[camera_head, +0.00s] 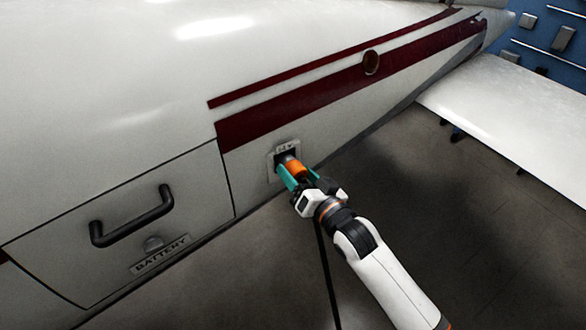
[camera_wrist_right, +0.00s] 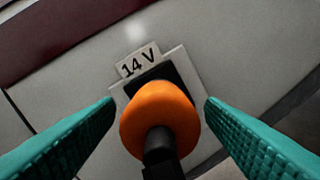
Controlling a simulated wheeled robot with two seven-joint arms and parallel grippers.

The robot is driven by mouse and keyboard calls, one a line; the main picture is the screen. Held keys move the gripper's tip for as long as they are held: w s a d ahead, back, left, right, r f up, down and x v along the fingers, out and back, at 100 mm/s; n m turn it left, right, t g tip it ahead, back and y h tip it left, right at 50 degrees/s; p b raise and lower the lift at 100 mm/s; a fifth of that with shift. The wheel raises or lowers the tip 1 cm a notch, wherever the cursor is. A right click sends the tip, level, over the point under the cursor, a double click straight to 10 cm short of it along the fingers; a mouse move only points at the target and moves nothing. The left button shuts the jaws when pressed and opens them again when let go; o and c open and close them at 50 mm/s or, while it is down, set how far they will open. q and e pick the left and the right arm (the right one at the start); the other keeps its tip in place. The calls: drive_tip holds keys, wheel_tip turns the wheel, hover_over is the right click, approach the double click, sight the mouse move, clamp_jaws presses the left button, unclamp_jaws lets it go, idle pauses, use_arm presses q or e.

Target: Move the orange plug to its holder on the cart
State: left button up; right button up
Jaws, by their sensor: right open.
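The orange plug (camera_head: 295,167) sits at a socket in the white aircraft's side, under a small label. In the right wrist view the plug (camera_wrist_right: 160,117) is a round orange body with a black cable end toward me, in front of a dark socket (camera_wrist_right: 168,74) marked 14 V. My right gripper (camera_head: 291,172) is at the plug, its green fingers on either side. In the wrist view the fingers stand apart, with a gap to the plug on both sides. My left gripper is not in view. The cart and its holder are not in view.
A battery hatch with a black handle (camera_head: 132,215) is on the aircraft side at left. A white wing or tail surface (camera_head: 515,115) juts out at upper right. A dark cable (camera_head: 326,270) hangs below my right gripper. The grey floor below is open.

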drive_tip(key=shift+p, duration=0.35)
idle(0.3)
drive_tip(key=shift+c, duration=0.5)
clamp_jaws()
drive_tip(key=shift+s+d+p, duration=0.35)
drive_tip(key=shift+s+d, duration=0.05)
drive_tip(key=shift+s, duration=0.05)
drive_tip(key=shift+s, duration=0.1)
